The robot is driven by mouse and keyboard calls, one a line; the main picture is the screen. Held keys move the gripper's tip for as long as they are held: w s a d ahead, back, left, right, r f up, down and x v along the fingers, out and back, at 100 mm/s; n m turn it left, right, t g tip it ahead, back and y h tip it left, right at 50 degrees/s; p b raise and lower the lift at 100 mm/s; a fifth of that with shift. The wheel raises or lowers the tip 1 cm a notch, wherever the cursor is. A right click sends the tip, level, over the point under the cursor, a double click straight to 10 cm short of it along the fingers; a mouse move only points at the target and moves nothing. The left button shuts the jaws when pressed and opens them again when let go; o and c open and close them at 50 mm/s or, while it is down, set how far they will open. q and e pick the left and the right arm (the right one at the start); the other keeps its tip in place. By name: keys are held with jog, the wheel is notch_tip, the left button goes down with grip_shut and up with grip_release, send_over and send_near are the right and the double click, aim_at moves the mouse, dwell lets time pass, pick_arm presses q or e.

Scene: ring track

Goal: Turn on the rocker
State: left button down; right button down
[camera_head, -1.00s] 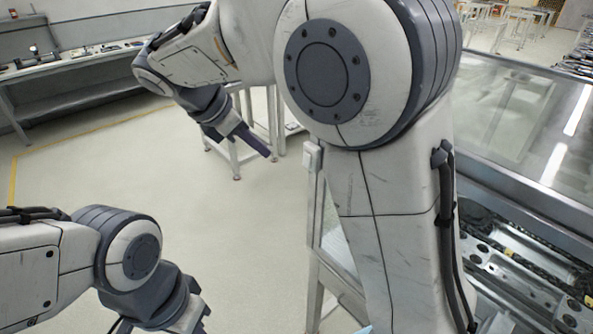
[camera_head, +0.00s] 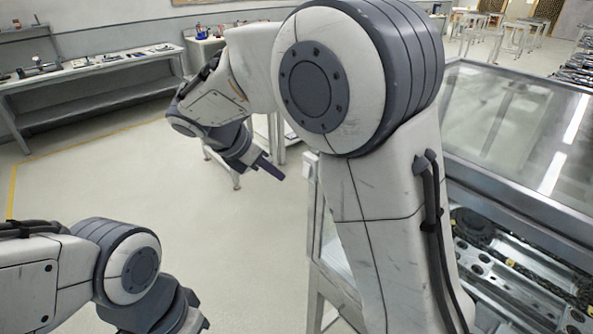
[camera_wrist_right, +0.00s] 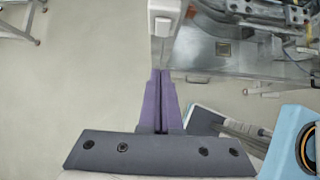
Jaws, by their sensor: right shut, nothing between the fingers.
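A small white box (camera_head: 311,163), which looks like the switch housing, is fixed at the corner of the metal machine stand in the head view. In the right wrist view the white housing (camera_wrist_right: 165,18) is at top centre, with a small raised part (camera_wrist_right: 162,27) on its face that may be the rocker. Its on or off position cannot be told. My right gripper (camera_head: 275,172) is shut and empty, just left of the box in the head view. In the wrist view its purple fingertips (camera_wrist_right: 160,72) point at the housing, with a small gap apparent. My left gripper's fingers are below the frame.
The machine with its glass cover (camera_head: 510,120) and chain track fills the right side. A workbench (camera_head: 90,75) with tools stands at the back left, and a small table is behind my right gripper. The floor (camera_head: 110,185) at left is clear.

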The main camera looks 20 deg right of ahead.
aim_at(307, 170)
jog(key=w+d+f+p, duration=0.1)
jog(key=w+d+f, duration=0.1)
jog(key=d, duration=0.4)
jog(key=shift+f+p, duration=0.3)
jog(key=shift+f, duration=0.4)
jog(key=shift+a, duration=0.1)
